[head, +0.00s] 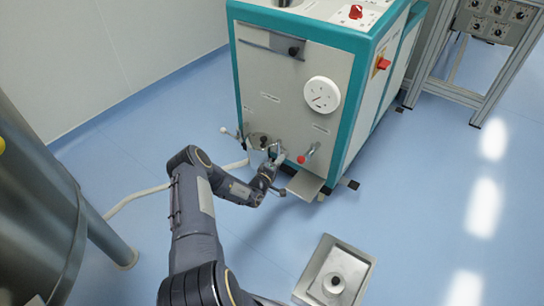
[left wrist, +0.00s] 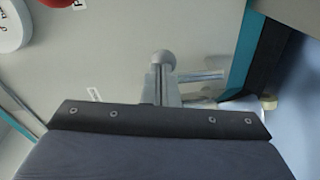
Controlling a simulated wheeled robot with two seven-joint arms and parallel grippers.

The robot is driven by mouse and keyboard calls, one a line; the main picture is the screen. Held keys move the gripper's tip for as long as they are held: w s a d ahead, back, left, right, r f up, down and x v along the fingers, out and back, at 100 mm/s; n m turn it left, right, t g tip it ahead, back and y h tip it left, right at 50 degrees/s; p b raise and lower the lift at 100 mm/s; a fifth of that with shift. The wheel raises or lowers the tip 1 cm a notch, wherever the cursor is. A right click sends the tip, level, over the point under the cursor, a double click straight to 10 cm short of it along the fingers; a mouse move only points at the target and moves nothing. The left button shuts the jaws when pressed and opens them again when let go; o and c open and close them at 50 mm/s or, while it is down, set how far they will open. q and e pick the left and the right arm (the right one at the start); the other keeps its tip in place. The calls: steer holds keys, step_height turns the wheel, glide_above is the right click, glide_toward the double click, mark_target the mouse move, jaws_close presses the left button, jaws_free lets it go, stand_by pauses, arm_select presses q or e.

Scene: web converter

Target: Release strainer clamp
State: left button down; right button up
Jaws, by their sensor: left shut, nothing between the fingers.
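My left gripper (head: 275,156) is at the low front of the grey and teal machine (head: 285,100), among the small metal fittings there. It is shut with nothing in it. In the left wrist view the dark gripper body (left wrist: 160,123) fills the lower part. A grey bar with a round ball end (left wrist: 163,60) stands beyond it, and a shiny metal rod (left wrist: 200,76) lies beside that bar. I cannot tell for sure which fitting is the strainer clamp, or whether the gripper touches it. My right gripper is not in view.
A white ball-ended lever (head: 225,131) is to the left. A square metal tray (head: 363,264) with a round part stands on the floor. A large steel vessel (head: 35,200) stands left.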

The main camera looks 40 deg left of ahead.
arm_select(q)
steer(key=shift+w+d+p, duration=0.65)
steer(key=shift+w+d, duration=0.95)
steer(key=shift+w, duration=0.15)
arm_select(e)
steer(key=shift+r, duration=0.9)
